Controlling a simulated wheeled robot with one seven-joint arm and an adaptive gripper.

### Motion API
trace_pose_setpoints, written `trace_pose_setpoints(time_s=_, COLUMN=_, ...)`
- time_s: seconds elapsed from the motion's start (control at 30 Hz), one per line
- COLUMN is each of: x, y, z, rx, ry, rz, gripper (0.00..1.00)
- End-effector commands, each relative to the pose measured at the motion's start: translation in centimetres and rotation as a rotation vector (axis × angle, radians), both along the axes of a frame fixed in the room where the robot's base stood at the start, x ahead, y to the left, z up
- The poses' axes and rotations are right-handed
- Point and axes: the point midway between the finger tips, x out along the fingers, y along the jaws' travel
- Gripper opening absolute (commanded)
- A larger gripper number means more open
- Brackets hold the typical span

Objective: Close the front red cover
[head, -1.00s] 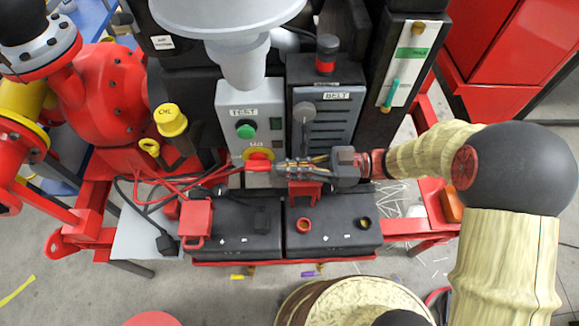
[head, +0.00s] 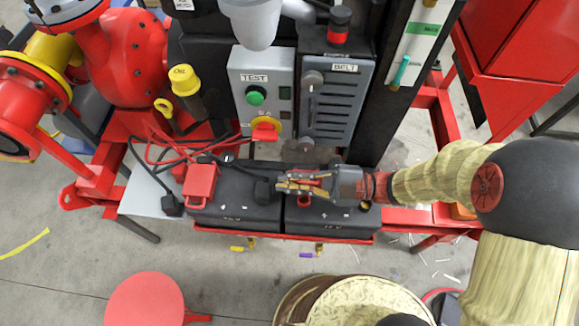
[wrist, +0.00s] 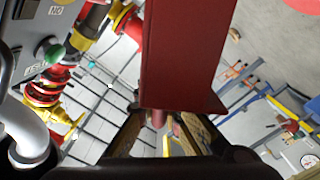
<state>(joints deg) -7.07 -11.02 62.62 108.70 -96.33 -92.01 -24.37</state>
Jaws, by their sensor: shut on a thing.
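The red cover (wrist: 187,55) fills the upper middle of the wrist view as a large flat red panel with a bent lower edge. My gripper (wrist: 160,138) is shut on it, one finger on each side of its lower part. In the head view my gripper (head: 284,184) lies over the right black battery box (head: 335,222), fingers pointing left. A little red (head: 304,201) shows just below the fingers; the rest of the cover is hidden there. Another red cover (head: 201,184) sits on the left black battery box (head: 235,215).
A grey panel with a green TEST button (head: 255,95) and a red rotary switch (head: 265,131) stands behind the boxes. The BELT cabinet (head: 335,100) is beside it. Red and black cables (head: 165,150) lie at left. Floor in front is partly clear.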

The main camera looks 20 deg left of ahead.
Motion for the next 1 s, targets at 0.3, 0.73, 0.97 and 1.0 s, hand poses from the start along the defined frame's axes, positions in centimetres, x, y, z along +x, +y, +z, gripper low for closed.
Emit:
trace_pose_setpoints(time_s=0.3, x=-2.5, y=-0.6, z=-3.1, rx=0.012, ry=-0.054, rz=-0.002, gripper=0.0)
trace_pose_setpoints(time_s=0.73, x=-4.4, y=-1.1, z=-8.1, rx=0.012, ry=-0.051, rz=0.0, gripper=0.0)
trace_pose_setpoints(time_s=0.97, x=-4.5, y=-1.1, z=-10.1, rx=0.042, ry=-0.18, rz=0.0, gripper=0.0)
trace_pose_setpoints(time_s=1.0, x=-4.5, y=-1.1, z=-10.4, rx=0.047, ry=-0.202, rz=0.0, gripper=0.0)
